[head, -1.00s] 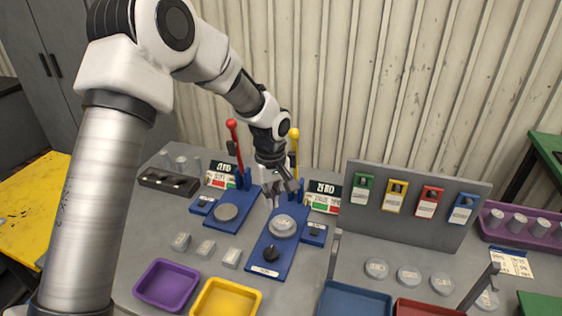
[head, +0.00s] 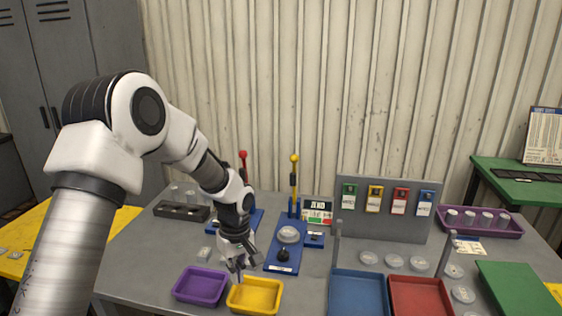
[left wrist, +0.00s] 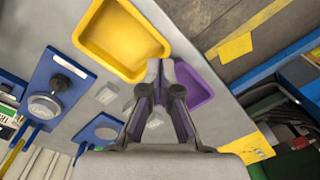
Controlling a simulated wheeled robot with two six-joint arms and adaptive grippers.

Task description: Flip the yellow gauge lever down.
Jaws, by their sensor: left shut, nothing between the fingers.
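The yellow gauge lever (head: 294,180) stands upright at the back of a blue gauge base (head: 283,262), its yellow ball knob on top. The base carries a round grey disc (head: 289,234) and a black knob (head: 283,254). In the left wrist view the yellow lever (left wrist: 12,157) shows at the lower left edge. My left gripper (head: 240,276) is shut and empty, pointing down above the yellow tray's back edge, in front and left of the yellow-lever gauge, not touching the lever. It also shows in the left wrist view (left wrist: 162,70). My right gripper is not in view.
A red lever (head: 243,165) on another blue gauge stands left, partly hidden by my arm. The yellow tray (head: 272,301) and purple tray (head: 190,297) lie at the front. A grey panel with coloured tags (head: 350,228) stands right. A ZERO card (head: 316,209) sits beside the yellow lever.

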